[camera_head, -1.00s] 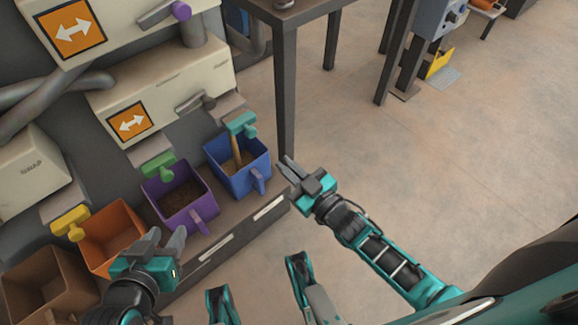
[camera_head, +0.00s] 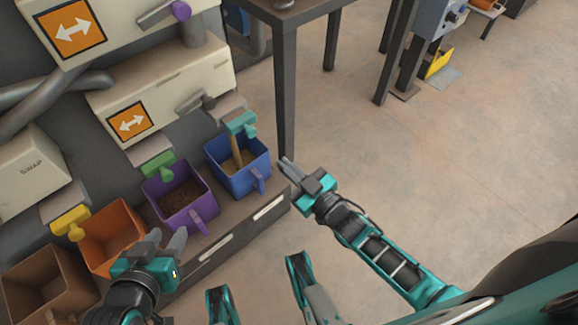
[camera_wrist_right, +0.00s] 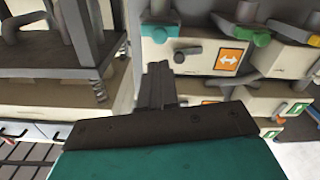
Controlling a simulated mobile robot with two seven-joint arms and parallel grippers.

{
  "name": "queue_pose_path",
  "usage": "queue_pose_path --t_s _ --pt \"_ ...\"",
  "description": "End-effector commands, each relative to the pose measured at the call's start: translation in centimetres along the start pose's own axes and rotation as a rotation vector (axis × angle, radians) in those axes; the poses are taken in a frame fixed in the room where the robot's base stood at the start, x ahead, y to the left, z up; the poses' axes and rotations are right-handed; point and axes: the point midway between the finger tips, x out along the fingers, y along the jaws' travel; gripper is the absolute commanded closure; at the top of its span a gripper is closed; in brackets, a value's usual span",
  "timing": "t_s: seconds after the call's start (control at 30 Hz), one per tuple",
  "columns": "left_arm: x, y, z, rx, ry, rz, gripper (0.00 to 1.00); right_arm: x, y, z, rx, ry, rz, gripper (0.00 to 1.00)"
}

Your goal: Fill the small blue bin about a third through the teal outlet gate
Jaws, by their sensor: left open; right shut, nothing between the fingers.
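The blue bin (camera_head: 246,181) stands on the ledge under the teal outlet gate (camera_head: 242,124), at the right end of the row in the head view. A tan stream runs down from the gate into the bin, and tan material (camera_head: 236,162) lies on the bin's floor. My right gripper (camera_head: 287,171) is shut and empty, just right of the blue bin and apart from the gate; it also shows in the right wrist view (camera_wrist_right: 157,72). My left gripper (camera_head: 168,241) is open and empty, in front of the purple and orange bins.
A purple bin (camera_head: 182,212) with dark material stands left of the blue bin under a green gate (camera_head: 158,167). An orange bin (camera_head: 108,229) by a yellow gate (camera_head: 70,222) and a brown bin (camera_head: 45,292) follow. A dark table leg (camera_head: 285,100) rises close behind my right gripper.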

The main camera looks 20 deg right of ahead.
Motion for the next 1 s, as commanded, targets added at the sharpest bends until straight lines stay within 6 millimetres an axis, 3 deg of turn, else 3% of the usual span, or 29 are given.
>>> queue_pose_path --t_s 0.23,0.7,1.0 --pt "0.2 0.0 0.3 0.000 0.000 -0.001 0.57 0.7 0.0 0.1 0.000 0.002 0.000 1.00" --pt "1.6 -0.2 2.3 0.000 0.003 -0.001 0.57 7.3 -0.1 0.5 0.000 0.002 0.000 1.00" --pt "1.6 -0.2 2.2 0.000 0.004 -0.002 0.57 8.0 0.0 0.4 0.000 -0.001 0.000 1.00"
